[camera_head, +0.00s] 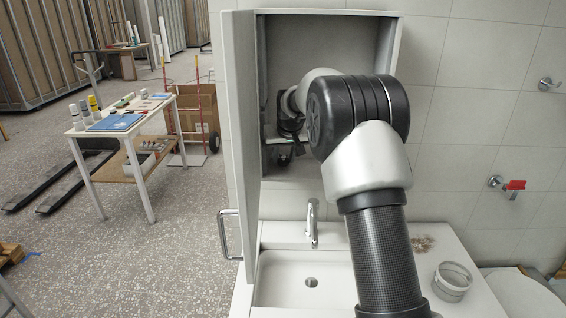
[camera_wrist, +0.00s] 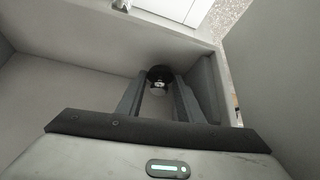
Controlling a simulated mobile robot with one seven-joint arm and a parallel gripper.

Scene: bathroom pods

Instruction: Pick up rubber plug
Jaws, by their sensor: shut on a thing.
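The rubber plug (camera_wrist: 159,73) appears as a small black round piece with a pale part in its middle, in the wrist view between the fingertips. My gripper (camera_wrist: 160,88) is shut on it, with one finger on each side. In the head view my gripper (camera_head: 287,135) is inside the open wall cabinet (camera_head: 322,183), near its left side. My arm hides much of the cabinet's inside there, and I cannot make out the plug clearly in that view.
The cabinet's open door (camera_head: 240,130) stands close at the left. A work table (camera_head: 125,128) stands apart at the left.

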